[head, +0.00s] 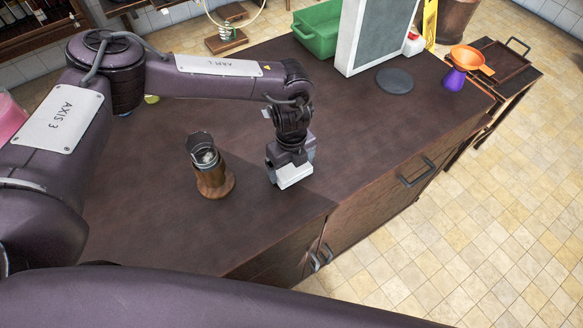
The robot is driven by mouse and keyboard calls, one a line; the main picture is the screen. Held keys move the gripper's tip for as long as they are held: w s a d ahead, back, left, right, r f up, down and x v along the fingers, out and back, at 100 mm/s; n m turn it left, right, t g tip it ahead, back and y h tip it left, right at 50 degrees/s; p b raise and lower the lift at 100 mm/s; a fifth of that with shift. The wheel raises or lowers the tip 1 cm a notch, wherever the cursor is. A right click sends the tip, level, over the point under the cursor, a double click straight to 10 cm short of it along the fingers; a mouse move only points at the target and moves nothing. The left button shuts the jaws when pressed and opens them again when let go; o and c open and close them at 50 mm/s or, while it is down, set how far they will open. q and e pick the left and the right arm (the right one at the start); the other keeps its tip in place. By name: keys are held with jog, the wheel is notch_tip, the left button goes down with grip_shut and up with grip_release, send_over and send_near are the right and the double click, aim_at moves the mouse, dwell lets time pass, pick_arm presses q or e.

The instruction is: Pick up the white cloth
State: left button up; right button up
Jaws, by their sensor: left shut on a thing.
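The white cloth (293,176) shows as a small white block shape at the tip of my left gripper (289,164), near the front edge of the dark wooden counter. My left gripper points down and is shut on the cloth. The gripper hides the cloth's upper part. I cannot tell whether the cloth touches the counter top. My right gripper is not in view.
A wooden holder with a dark metal cup (211,168) stands close left of the gripper. Behind are a green bin (318,30), a grey-and-white panel (376,32), a dark disc (395,80) and a purple cup with an orange funnel (466,62). The counter (345,125) is clear right of the gripper.

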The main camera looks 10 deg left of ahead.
pick_arm(q)
jog(key=shift+r, duration=0.55)
notch_tip(320, 180, up, 10)
jog(key=b, duration=0.3)
notch_tip(320, 180, up, 9)
send_over(292, 166)
jog(key=shift+s, duration=0.15)
